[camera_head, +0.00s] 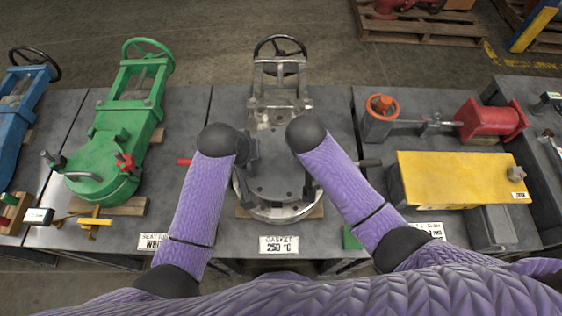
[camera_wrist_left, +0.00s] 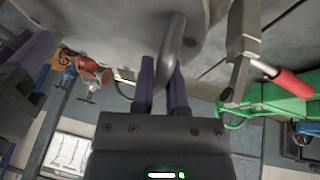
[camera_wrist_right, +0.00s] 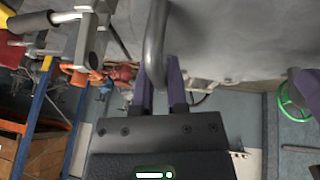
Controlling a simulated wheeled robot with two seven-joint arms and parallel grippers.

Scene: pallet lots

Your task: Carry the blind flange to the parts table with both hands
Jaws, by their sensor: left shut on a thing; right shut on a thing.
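The blind flange (camera_head: 275,172) is a dark grey disc with bolt holes, over the round body of the silver gate valve (camera_head: 280,112) on the middle table. I cannot tell whether it touches the valve. My left gripper (camera_wrist_left: 162,78) is shut on a bent metal handle (camera_wrist_left: 172,40) of the flange. My right gripper (camera_wrist_right: 160,78) is shut on the other handle (camera_wrist_right: 154,42). In the head view my forearms hide most of both grippers and the handles. Which table is the parts table, I cannot tell.
A red-handled clamp (camera_head: 184,161) and a dark-handled one (camera_head: 370,162) stick out beside the flange. A green valve (camera_head: 115,135) stands left. A yellow plate (camera_head: 462,178) and a red flanged part (camera_head: 492,120) occupy the right table. A "GASKET 250 °C" card (camera_head: 279,244) lies at the front.

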